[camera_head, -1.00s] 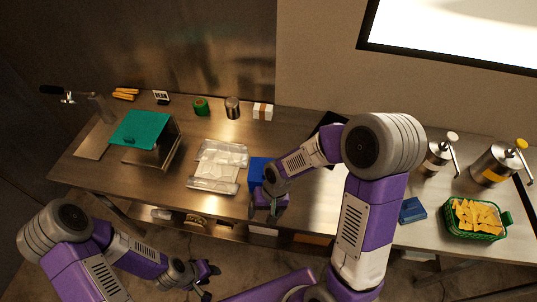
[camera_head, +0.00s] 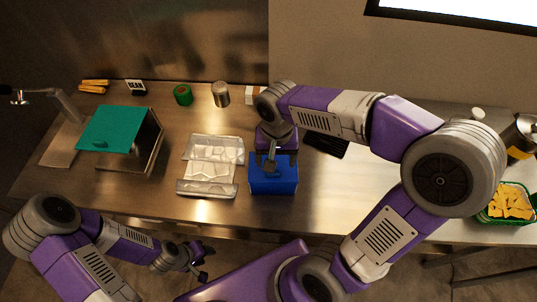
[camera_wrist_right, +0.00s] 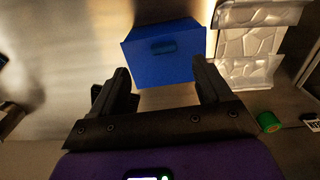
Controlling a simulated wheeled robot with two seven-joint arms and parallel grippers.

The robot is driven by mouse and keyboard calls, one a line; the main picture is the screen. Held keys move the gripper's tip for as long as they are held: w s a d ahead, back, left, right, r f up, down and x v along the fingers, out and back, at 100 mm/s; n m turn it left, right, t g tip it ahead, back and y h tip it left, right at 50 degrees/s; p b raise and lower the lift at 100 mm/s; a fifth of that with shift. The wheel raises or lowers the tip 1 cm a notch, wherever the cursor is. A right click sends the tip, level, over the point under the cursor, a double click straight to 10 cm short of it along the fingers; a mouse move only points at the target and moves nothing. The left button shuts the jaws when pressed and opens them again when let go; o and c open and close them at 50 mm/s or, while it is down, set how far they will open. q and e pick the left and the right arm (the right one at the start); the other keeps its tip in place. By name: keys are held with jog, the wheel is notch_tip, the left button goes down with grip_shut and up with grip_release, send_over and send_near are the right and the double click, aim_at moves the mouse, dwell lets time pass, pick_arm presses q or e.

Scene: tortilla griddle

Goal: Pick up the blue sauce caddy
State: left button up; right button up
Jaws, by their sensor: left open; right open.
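The blue sauce caddy (camera_head: 272,186) is a box standing on the steel counter, right of the clear moulded trays. It also shows in the right wrist view (camera_wrist_right: 165,60), with a dark slot on its face. My right gripper (camera_head: 272,160) is at the caddy's far side and partly covers it. In the right wrist view this gripper (camera_wrist_right: 163,85) is open, the caddy beyond and between its two fingertips, with nothing held. Contact with the caddy cannot be told. My left gripper (camera_head: 203,262) is open and empty, low in front of the counter.
Clear moulded trays (camera_head: 215,150) lie left of the caddy. A press with a green lid (camera_head: 113,129) stands further left. A green tape-like roll (camera_head: 183,95), a metal can (camera_head: 221,95) and a small white box (camera_head: 254,95) line the back. A chip basket (camera_head: 508,204) is far right.

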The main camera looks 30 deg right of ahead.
jog(key=shift+w+f, duration=0.4)
jog(key=shift+f, duration=0.2)
jog(key=shift+w+f, duration=0.15)
jog(key=shift+f, duration=0.2)
notch_tip(320, 180, down, 7)
jog(key=shift+b, duration=1)
pick_arm(q)
jog(key=f, duration=0.1)
jog(key=w+f, duration=0.1)
jog(key=f, duration=0.1)
jog(key=shift+r, duration=0.1)
pick_arm(e)
jog(key=shift+c, duration=0.4)
